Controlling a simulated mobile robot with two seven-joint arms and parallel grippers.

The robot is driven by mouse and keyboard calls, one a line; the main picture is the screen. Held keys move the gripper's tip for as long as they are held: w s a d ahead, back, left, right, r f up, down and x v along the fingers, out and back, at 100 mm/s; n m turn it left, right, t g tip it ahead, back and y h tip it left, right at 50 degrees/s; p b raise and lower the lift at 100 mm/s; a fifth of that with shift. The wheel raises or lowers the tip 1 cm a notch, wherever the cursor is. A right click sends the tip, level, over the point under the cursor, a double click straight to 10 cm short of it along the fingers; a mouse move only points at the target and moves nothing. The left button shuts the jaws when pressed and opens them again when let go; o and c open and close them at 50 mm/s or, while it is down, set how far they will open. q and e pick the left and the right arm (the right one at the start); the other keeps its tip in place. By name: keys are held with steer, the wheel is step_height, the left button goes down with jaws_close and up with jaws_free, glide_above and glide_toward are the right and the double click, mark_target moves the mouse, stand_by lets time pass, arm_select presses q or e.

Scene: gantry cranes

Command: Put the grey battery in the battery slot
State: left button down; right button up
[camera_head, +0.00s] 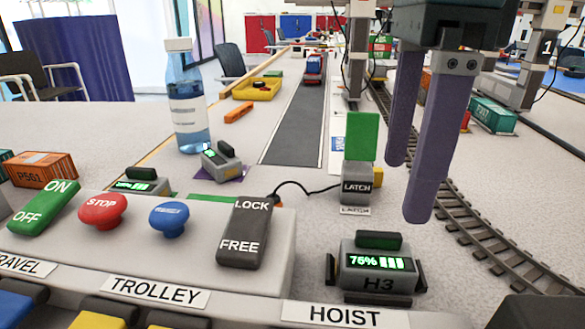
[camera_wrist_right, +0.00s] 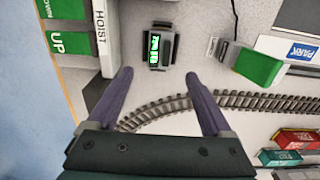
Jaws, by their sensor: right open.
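A grey battery-like block (camera_head: 376,265) marked H3, with a green 75% display and a dark green top grip, sits between black side pieces right of the control panel. It also shows in the right wrist view (camera_wrist_right: 161,47). A second grey block (camera_head: 221,161) with a green display lies on a purple patch near the bottle. A third (camera_head: 140,182) is partly hidden behind the panel. I cannot tell which is meant, or where the slot is. My right gripper (camera_head: 408,192) is open and empty, above and behind the H3 block. My left gripper is out of view.
The control panel (camera_head: 285,240) has buttons and a LOCK/FREE switch (camera_head: 244,232). A LATCH box (camera_head: 357,186) with a raised green flap stands behind the H3 block. A bottle (camera_head: 187,105) stands at left. Curved rails (camera_head: 470,235) run on the right.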

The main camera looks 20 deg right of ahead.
steer(key=shift+r, duration=1.6)
